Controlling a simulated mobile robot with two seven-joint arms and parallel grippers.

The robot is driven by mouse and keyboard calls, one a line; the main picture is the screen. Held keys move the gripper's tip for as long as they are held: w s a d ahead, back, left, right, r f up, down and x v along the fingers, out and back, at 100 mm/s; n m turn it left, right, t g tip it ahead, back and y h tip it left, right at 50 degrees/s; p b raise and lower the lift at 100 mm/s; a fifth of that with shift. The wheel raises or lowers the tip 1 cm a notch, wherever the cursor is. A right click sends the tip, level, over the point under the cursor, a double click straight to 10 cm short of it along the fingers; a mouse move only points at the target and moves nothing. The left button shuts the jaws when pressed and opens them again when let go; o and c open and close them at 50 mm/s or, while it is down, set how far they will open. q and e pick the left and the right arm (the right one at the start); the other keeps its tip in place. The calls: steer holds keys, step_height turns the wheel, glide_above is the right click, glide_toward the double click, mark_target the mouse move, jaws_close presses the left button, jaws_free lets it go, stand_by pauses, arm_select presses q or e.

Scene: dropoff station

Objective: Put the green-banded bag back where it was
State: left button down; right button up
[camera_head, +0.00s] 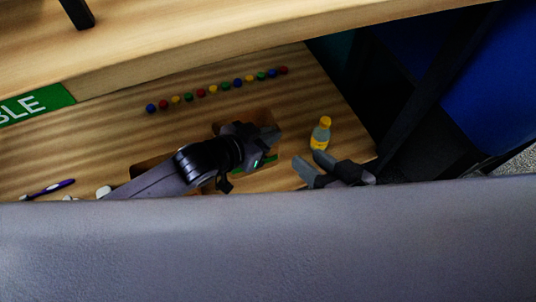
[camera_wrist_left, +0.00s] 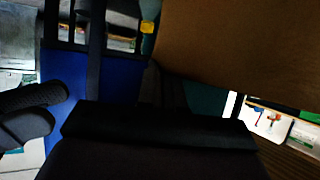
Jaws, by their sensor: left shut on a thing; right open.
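My left gripper (camera_head: 264,140) is over the wooden table in the head view, shut on a brown bag with a green band (camera_head: 266,162). The gripper and wrist cover much of the bag, so I cannot tell whether it touches the table. In the left wrist view a large brown surface (camera_wrist_left: 235,40) fills the upper right; I cannot tell whether it is the bag. My right gripper (camera_head: 312,166) is open and empty, lower right of the bag and just below a small yellow-capped bottle.
A purple pen-like item (camera_head: 50,188) lies at left, near a green sign (camera_head: 37,105). A raised wooden shelf (camera_head: 200,50) crosses the back. A grey surface hides the foreground.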

arm_select(q)
step_height(320, 180, down, 2)
steer(key=shift+f+b, duration=0.25)
steer(key=shift+b, duration=0.1)
step_height(320, 180, down, 4)
steer(key=shift+r+b, duration=0.15)
steer(key=shift+b, duration=0.75)
steer(key=c, duration=1.3)
jaws_free()
arm_select(e)
steer(key=shift+a+f+t+y, duration=0.15)
steer(key=shift+t+y, duration=0.15)
